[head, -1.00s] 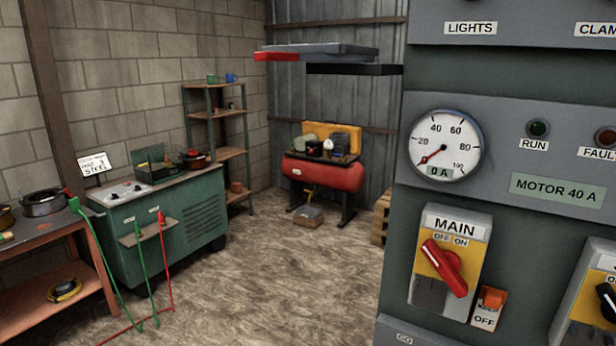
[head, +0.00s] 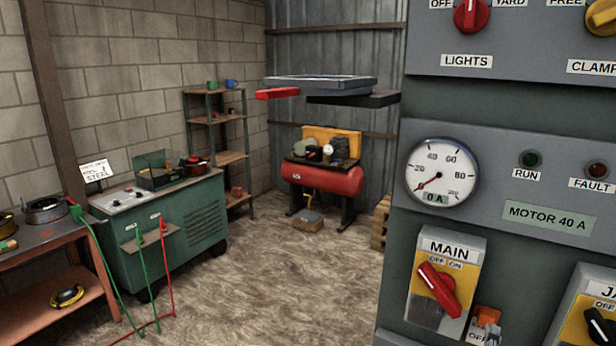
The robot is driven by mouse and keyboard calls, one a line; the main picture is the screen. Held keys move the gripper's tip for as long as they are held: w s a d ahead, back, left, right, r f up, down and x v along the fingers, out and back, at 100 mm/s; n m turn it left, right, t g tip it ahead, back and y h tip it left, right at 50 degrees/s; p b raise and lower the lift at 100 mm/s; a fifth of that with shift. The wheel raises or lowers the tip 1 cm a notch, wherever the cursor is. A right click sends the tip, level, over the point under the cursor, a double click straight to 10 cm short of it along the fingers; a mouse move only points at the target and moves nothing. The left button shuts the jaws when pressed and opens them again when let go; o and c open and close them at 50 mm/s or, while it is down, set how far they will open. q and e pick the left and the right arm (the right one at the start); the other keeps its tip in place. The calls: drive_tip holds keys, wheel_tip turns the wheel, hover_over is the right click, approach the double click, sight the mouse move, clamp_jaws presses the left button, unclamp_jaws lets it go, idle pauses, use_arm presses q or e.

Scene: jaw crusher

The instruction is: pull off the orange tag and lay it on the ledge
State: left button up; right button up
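A small orange piece (head: 488,313), which looks like the orange tag, is on the switch panel at the lower right of the head view. It sits just right of the MAIN switch (head: 438,290), whose red handle is tilted. A white OFF label shows just below it. A grey part is beside or in front of the label; how the tag is held cannot be told. I cannot pick out the ledge for certain. Neither of my grippers is in view.
The panel (head: 395,215) fills the right side, with a gauge (head: 441,180) reading near zero. A flat grey slab (head: 320,83) with red and black pieces shows left of it. A green welding cart (head: 170,235), a bench (head: 55,290) and a red compressor (head: 325,178) stand behind. Floor between is open.

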sight(485, 325)
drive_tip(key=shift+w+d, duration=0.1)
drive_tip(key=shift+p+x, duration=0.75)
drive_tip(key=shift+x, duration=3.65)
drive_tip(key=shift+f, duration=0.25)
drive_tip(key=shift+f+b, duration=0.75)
